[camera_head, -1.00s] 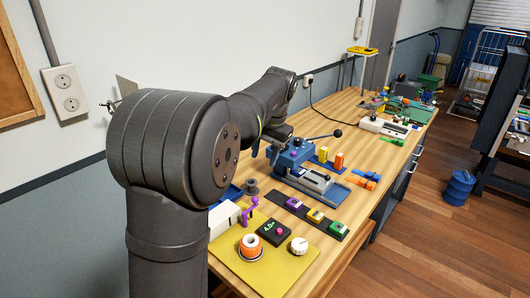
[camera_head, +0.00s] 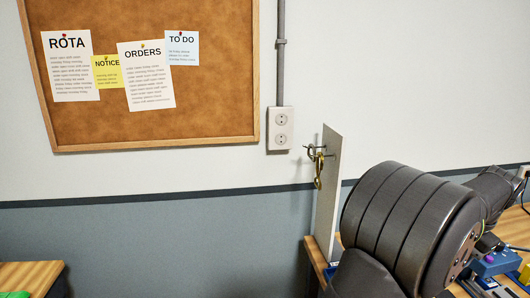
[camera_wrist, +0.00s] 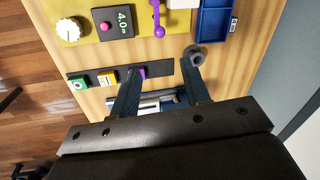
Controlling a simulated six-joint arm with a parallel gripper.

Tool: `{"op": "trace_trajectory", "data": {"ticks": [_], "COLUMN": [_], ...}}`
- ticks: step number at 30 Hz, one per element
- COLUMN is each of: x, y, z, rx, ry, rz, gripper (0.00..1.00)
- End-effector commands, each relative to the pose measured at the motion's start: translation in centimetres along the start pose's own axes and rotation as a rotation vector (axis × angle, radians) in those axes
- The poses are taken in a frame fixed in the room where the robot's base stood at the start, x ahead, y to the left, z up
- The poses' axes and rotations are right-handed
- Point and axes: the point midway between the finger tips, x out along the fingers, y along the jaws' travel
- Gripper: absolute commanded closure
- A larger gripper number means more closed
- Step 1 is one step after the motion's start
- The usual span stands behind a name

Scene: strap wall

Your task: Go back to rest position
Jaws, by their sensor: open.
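My gripper (camera_wrist: 161,80) shows in the wrist view with its two dark fingers apart and nothing held between them. It is above the wooden bench (camera_wrist: 135,52), pointing down over a dark strip (camera_wrist: 90,73) with coloured switch blocks. A purple block on that strip is partly behind the left finger. A grey round knob (camera_wrist: 194,56) shows at the tip of the right finger. In the head view my arm fills the lower right, and the gripper itself is out of that frame.
The wrist view also shows a yellow panel (camera_wrist: 88,22) with a white dial (camera_wrist: 69,30) and a blue tray (camera_wrist: 213,24). A corkboard (camera_head: 200,85) hangs at left.

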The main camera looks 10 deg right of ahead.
Motion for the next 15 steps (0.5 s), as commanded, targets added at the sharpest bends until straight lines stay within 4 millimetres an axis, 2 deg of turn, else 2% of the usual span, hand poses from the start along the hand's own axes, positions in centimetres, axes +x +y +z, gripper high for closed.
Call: {"op": "trace_trajectory", "data": {"ticks": [3, 15], "x": [2.5, 10.5], "y": [0.0, 0.0], "z": [0.0, 0.1], "rx": [0.0, 0.0], "ry": [-0.004, -0.004], "rz": [0.001, 0.001], "gripper": [0.57, 0.57]}}
